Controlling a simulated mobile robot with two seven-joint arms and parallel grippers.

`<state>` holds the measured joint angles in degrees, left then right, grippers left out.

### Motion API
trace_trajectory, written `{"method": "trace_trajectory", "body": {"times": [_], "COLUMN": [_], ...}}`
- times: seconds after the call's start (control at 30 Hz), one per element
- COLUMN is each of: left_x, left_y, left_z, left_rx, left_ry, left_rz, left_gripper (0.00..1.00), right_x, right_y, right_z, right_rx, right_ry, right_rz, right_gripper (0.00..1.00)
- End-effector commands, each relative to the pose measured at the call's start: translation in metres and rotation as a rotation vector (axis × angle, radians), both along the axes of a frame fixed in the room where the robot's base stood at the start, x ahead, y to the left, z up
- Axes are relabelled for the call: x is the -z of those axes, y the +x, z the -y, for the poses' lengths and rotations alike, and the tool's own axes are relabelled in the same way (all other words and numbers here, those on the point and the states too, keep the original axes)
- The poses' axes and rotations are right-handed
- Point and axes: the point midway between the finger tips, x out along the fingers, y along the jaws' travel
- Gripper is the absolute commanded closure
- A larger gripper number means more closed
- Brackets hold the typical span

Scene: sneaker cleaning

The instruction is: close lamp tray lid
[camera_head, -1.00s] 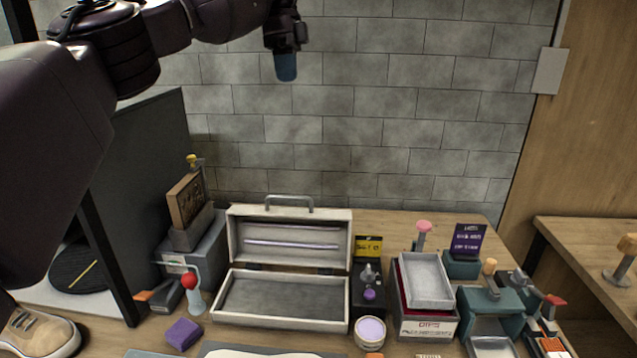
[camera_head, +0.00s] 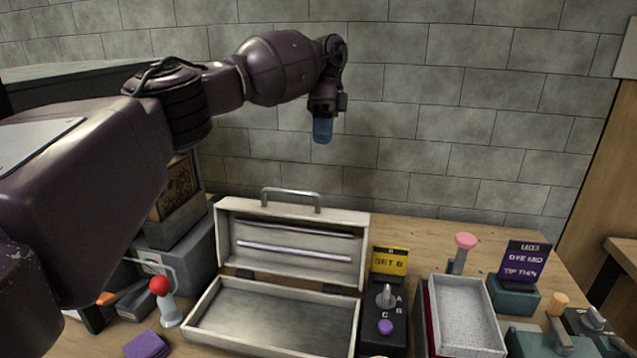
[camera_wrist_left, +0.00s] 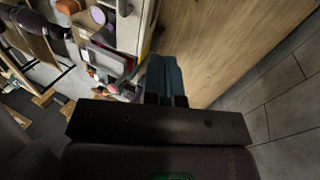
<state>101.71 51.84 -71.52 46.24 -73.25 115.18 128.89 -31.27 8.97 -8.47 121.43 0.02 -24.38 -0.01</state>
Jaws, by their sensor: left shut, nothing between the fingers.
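The lamp tray is a white case (camera_head: 270,318) standing open on the table in the head view. Its lid (camera_head: 290,247) is raised upright at the back, with two thin lamp tubes inside it and a metal handle (camera_head: 291,195) on its top edge. My left gripper (camera_head: 322,130) hangs in the air above and behind the lid, fingers pointing down, shut and empty. It is apart from the lid and handle. In the left wrist view its blue fingertips (camera_wrist_left: 164,78) are together. My right gripper is not in view.
Right of the case stand a black knob box (camera_head: 384,310) with a yellow sign, a grey tray (camera_head: 466,315) and a purple sign (camera_head: 525,262). A brick wall rises behind.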

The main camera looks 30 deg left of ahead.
Motion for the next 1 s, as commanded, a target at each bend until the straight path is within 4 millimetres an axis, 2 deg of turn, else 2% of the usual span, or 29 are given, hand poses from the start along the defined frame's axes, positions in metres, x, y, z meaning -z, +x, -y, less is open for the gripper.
{"method": "trace_trajectory", "body": {"times": [0.27,0.57,0.6,0.77,1.0], "left_x": [0.034,0.081,0.076,0.074,0.076], "left_y": [-0.011,-0.03,-0.034,-0.049,-0.063], "left_z": [0.002,0.008,0.01,0.015,0.02], "left_rx": [0.0,0.001,0.002,0.001,0.0], "left_ry": [0.0,0.001,0.0,0.001,0.001], "left_rz": [-0.002,-0.002,0.003,0.005,0.002], "left_gripper": [1.0,1.0,1.0,1.0,1.0], "right_x": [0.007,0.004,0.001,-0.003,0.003], "right_y": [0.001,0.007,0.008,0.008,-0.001], "right_z": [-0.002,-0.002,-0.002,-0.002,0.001], "right_rx": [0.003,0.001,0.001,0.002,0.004], "right_ry": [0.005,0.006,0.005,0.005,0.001], "right_rz": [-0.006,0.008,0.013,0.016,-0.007], "right_gripper": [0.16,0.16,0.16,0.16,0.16]}}
